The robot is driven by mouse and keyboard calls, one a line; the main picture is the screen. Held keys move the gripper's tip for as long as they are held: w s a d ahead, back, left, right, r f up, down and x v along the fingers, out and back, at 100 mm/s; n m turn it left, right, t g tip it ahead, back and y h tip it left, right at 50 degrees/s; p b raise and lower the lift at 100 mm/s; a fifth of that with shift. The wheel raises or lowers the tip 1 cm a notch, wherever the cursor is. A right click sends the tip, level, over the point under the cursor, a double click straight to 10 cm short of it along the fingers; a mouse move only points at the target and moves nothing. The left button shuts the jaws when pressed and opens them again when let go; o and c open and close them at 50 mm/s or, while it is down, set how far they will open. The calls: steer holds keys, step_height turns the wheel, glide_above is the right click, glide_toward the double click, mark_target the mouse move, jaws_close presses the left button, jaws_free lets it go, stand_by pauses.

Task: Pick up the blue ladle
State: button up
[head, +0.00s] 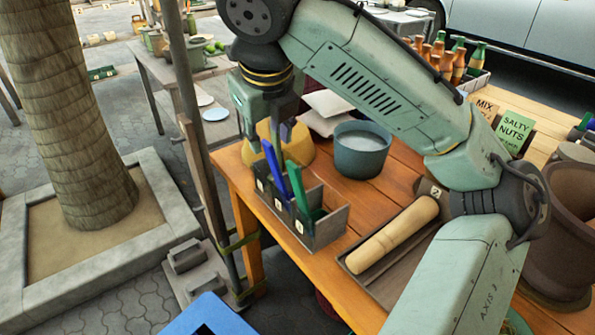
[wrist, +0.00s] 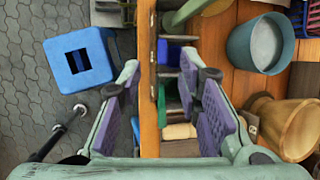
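The blue ladle (head: 276,175) stands handle up and slightly tilted in a grey divided box (head: 325,229) at the table's corner. A green ladle (head: 297,188) stands close to its right. My gripper (head: 268,132) is above the box, fingertips near the top of the blue handle. I cannot tell whether the handle is between them. In the wrist view my gripper (wrist: 160,75) is open, its purple-padded fingers wide apart over the table edge. A blue patch (wrist: 162,50) and a green patch (wrist: 172,103) show between the fingers. The ladles' lower ends are hidden in the box.
A teal pot (head: 361,150) and a yellowish bowl (head: 262,150) stand behind the box. A tray with a wooden roller (head: 392,235) lies to the right. A wooden post (head: 187,110) rises just left of the table. A blue stool (wrist: 80,62) is on the paving.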

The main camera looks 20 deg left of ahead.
mark_target(271, 144)
steer(key=x, duration=0.5)
steer(key=shift+w+d, duration=0.1)
steer(key=shift+w, duration=0.2)
steer(key=p+x, duration=0.1)
steer(key=x, duration=0.5)
steer(key=shift+s, duration=0.2)
steer(key=shift+c, duration=0.4)
jaws_close()
